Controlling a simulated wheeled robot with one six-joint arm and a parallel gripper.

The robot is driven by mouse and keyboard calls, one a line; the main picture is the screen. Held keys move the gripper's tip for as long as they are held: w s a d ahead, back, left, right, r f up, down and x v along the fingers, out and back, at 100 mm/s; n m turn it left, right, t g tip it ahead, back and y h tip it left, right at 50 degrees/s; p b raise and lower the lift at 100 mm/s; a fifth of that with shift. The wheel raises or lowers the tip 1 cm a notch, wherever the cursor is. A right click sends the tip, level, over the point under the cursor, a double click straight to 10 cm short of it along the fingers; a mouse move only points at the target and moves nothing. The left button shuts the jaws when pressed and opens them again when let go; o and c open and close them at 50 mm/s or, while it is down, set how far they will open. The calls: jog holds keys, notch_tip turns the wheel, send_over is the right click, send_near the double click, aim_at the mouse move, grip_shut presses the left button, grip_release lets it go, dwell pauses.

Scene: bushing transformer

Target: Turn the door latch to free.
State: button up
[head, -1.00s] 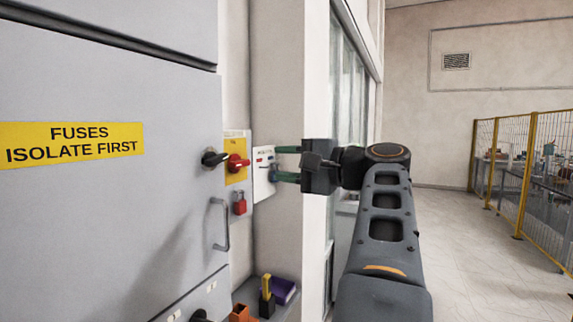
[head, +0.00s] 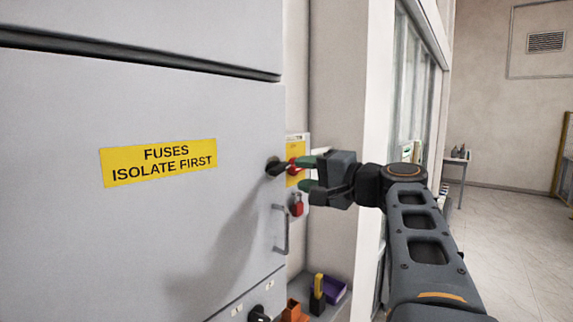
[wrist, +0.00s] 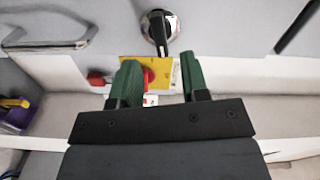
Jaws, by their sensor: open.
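The door latch (head: 277,167) is a black knob on the right edge of the grey cabinet door (head: 140,235). In the wrist view the latch (wrist: 158,30) shows a round metallic base and a dark handle, beyond and between my fingertips. My gripper (head: 304,174) has green fingers, spread apart and empty. It is to the right of the latch in the head view, apart from it in the wrist view. A red rotary switch on a yellow plate (head: 296,150) is partly hidden behind the fingers.
A red padlock (head: 297,206) hangs below the switch. A vertical door handle (head: 281,230) is below the latch. A shelf holds a purple bin (head: 332,288) and an orange block (head: 297,311). A wall and window stand right of the cabinet; open floor lies beyond.

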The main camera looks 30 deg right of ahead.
aim_at(283, 170)
jog(key=shift+p+x, duration=0.7)
jog(key=shift+x, duration=2.1)
grip_shut()
